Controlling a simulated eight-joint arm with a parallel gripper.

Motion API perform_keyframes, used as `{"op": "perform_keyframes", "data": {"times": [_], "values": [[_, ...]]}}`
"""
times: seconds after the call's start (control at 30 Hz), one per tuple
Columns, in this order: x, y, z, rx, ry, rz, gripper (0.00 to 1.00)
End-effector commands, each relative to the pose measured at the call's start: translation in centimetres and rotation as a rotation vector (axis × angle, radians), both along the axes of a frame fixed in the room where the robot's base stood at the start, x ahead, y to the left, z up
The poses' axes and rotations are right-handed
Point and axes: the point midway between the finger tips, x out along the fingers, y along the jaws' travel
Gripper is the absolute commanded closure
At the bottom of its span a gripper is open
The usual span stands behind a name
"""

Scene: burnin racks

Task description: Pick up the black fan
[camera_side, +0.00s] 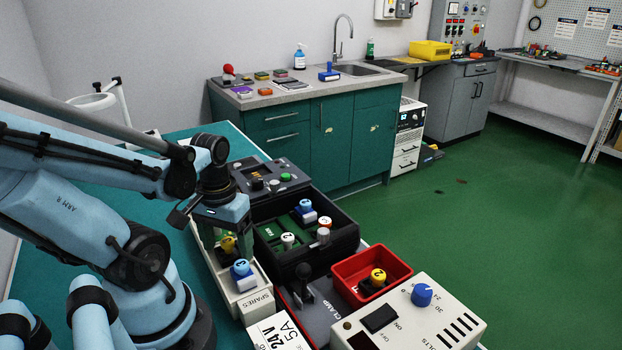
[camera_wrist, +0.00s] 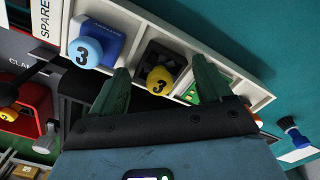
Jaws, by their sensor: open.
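The black fan (camera_wrist: 153,52) appears to be the dark square part with a yellow knob (camera_wrist: 160,80) in the middle compartment of the white spares tray (camera_wrist: 142,14). In the side view, the yellow knob (camera_side: 228,243) shows under my gripper, and the dark part below it is mostly hidden. My gripper (camera_wrist: 160,72) is open above the tray, its green fingers on either side of the knob; whether they touch it I cannot tell. My gripper also shows in the side view (camera_side: 218,228). A blue part with a knob marked 3 (camera_wrist: 86,50) fills the neighbouring compartment.
A black box (camera_side: 343,243) with several knobbed parts stands beside the tray. A red bin (camera_side: 399,254) holds a dark part with a yellow knob. A clamp (camera_side: 304,290) and a beige power unit (camera_side: 455,290) stand in front. The teal table (camera_wrist: 290,50) beside the tray is mostly clear.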

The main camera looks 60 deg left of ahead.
Motion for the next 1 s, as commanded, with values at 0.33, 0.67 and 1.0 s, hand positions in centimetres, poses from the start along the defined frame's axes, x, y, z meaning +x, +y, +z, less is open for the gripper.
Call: {"op": "perform_keyframes", "data": {"times": [0.33,0.67,1.0], "values": [[-0.01,0.00,-0.05,0.000,0.000,0.000,0.37],[-0.01,0.00,-0.03,0.000,0.000,0.000,0.59],[0.03,0.02,0.70,0.000,0.000,0.000,0.59]]}}
